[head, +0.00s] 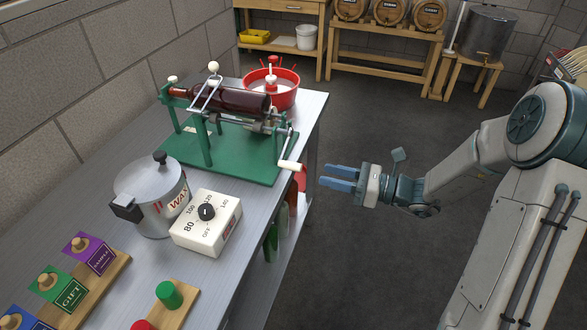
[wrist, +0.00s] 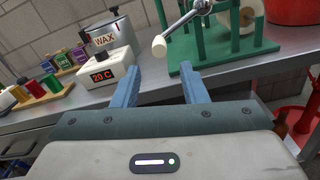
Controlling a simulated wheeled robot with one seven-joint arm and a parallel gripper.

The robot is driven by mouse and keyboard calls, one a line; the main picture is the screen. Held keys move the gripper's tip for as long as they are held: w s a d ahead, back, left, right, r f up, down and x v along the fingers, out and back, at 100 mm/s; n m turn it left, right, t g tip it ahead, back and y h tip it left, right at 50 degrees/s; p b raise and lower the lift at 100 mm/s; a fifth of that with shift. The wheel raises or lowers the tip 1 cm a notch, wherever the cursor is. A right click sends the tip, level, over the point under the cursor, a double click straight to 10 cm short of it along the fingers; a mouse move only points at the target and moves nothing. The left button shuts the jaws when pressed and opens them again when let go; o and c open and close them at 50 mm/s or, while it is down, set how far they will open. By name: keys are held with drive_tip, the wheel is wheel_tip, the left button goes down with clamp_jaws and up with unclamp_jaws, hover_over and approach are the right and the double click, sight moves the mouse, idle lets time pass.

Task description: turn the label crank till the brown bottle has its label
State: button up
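The green labelling machine (head: 220,155) stands on the metal bench with the brown bottle (head: 230,99) lying on its rollers. I cannot make out a label on the bottle's visible side. The crank handle (head: 291,166) is cream-coloured and sits at the machine's right end, near the bench edge. In the wrist view the crank handle (wrist: 160,46) hangs on its metal arm, beyond my fingers. A pale label roll (wrist: 246,15) shows on the machine there. My gripper (head: 340,178) is open and empty, to the right of the crank handle and apart from it, beyond the bench edge.
A wax pot (head: 150,195) and a white temperature box (head: 206,222) stand left of the machine. A red basin (head: 272,90) is behind it. Stamps sit on wooden boards at the front left. Barrels (head: 388,12) stand at the back. The floor right of the bench is open.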

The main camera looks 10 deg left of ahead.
sight(296, 170)
drive_tip(key=a, duration=0.9)
drive_tip(key=shift+w+a+p, duration=0.15)
drive_tip(key=shift+w+p, duration=0.15)
drive_tip(key=shift+w, duration=0.05)
clamp_jaws()
